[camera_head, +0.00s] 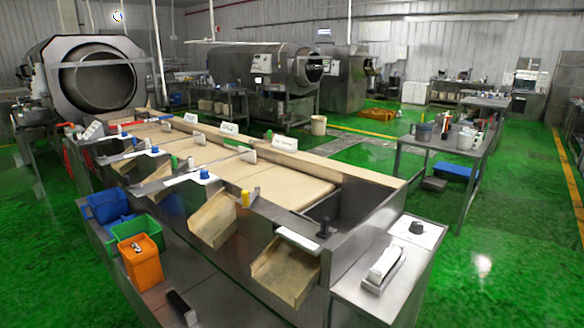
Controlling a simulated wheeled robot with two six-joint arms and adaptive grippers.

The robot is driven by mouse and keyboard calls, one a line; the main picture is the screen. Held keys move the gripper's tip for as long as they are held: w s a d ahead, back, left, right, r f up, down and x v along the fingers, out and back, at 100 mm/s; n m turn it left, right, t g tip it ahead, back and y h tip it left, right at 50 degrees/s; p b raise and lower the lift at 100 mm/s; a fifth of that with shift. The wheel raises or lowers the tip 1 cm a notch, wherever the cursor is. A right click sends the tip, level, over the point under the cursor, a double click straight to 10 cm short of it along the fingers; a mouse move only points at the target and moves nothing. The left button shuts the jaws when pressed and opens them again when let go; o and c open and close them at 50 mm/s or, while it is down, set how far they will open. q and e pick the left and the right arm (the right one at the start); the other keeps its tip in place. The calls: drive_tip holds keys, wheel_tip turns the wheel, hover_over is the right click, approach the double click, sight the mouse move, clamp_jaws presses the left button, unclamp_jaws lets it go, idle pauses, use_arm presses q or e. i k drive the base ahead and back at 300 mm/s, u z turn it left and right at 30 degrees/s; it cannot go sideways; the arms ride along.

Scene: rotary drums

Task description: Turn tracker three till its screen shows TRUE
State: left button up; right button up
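I cannot pick out tracker three for sure, and no screen reading TRUE can be read. Small white upright plates stand along the bench ridge: a left one (190,118), a middle one (229,128) and a right one (285,142). Their markings are too small to read. Blue knobs sit on the bench, one nearer (204,174) and one farther (154,150). A white plate with a dark knob (416,228) lies on the steel cabinet at the right. Neither of my grippers is in view.
The long steel bench has beige belts (285,182) and chutes (213,219). An orange bin (140,262) and a blue bin (108,207) are at its left. Rotary drums (98,85) stand behind. A steel table (455,140) is at right; green floor (500,250) there is clear.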

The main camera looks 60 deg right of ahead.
sight(204, 175)
drive_tip(key=z, duration=0.35)
drive_tip(key=i, duration=3)
drive_tip(key=z, duration=2.9)
